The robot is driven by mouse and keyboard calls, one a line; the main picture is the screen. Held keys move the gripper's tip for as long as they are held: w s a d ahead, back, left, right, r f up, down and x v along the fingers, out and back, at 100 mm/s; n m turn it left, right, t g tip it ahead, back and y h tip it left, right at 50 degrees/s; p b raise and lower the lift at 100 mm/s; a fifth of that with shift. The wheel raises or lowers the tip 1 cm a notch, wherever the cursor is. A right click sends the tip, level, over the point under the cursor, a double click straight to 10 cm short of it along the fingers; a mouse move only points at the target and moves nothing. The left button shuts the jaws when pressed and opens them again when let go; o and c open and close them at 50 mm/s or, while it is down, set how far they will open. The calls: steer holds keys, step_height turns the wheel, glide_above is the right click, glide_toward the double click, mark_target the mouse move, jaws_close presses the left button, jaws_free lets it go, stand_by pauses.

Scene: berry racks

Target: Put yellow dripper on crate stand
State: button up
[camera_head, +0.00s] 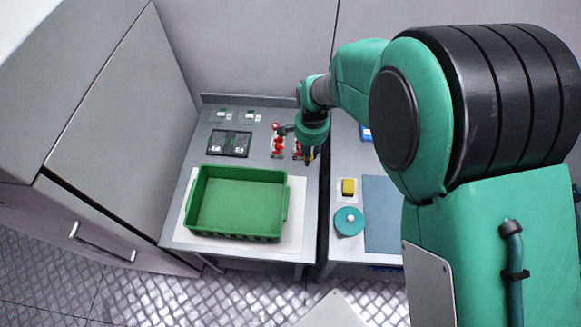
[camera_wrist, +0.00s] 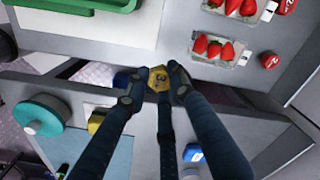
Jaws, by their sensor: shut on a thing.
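My gripper (camera_wrist: 156,86) is shut on the yellow dripper (camera_wrist: 158,78), a small yellow piece marked with a 3, seen between the fingertips in the wrist view. In the head view my gripper (camera_head: 309,158) hangs over the right edge of the left table, near the gap between the two tables. The dripper is mostly hidden there. A green crate (camera_head: 240,171) sits on a flat white board (camera_head: 293,238) on the left table, to the left of my gripper. I cannot tell for certain which surface is the crate stand.
Clear punnets of strawberries (camera_wrist: 218,48) and red pieces marked 2 (camera_wrist: 268,60) are close to my gripper. A dark tray (camera_head: 229,143) lies behind the crate. The right table holds a yellow block (camera_head: 348,187), a teal disc (camera_head: 349,222) and a blue-grey mat (camera_head: 383,215).

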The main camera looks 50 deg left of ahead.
steer(key=shift+f+b, duration=0.4)
steer(key=shift+f, duration=2.5)
steer(key=shift+f, duration=1.9)
steer(key=shift+f+b, duration=0.1)
steer(key=shift+b, duration=0.2)
steer(key=o, duration=0.7)
steer(key=shift+o, duration=0.2)
step_height(320, 180, up, 12)
steer(key=shift+r+p, duration=0.1)
steer(key=shift+p, duration=0.8)
